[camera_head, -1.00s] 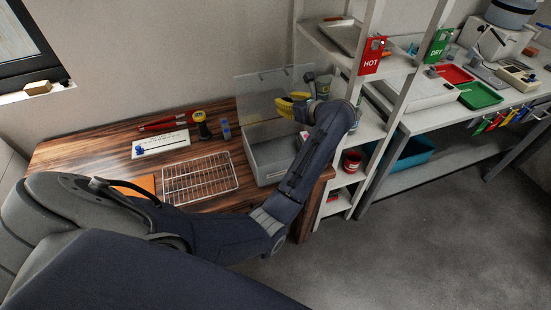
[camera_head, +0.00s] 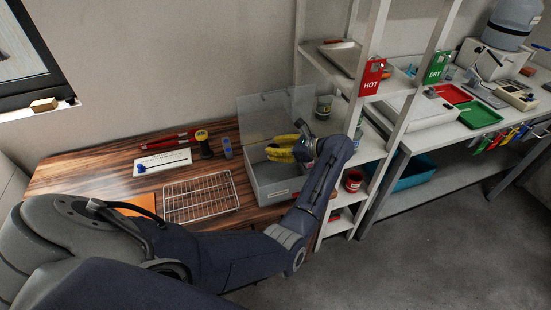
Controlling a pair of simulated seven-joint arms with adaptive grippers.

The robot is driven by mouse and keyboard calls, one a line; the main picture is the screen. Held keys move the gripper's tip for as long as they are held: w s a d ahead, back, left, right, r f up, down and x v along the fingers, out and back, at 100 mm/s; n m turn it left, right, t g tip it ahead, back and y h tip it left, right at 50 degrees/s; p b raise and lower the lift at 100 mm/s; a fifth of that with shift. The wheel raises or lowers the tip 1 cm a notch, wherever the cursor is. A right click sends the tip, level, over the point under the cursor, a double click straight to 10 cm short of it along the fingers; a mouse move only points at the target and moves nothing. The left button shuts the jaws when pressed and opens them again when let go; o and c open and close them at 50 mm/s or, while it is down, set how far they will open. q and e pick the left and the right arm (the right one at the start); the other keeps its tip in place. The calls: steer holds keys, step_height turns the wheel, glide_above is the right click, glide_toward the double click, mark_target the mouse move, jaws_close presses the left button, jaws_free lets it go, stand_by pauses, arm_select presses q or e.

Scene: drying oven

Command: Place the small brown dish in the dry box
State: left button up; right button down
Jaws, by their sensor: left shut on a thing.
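The small brown dish does not show clearly anywhere else. My right gripper is not in view.
A wire rack (camera_head: 201,197) lies on the table left of the box. A yellow-topped device (camera_head: 203,144), a blue item (camera_head: 227,147) and a white board (camera_head: 163,162) are behind it. A white shelf (camera_head: 346,205) stands close on the right.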

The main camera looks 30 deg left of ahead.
arm_select(q)
steer(key=shift+f, duration=2.1)
steer(key=shift+f, duration=0.65)
steer(key=o, duration=1.1)
steer(key=shift+r, duration=0.15)
steer(key=shift+r, duration=0.4)
steer(key=shift+v, duration=2.8)
steer(key=shift+r, duration=0.1)
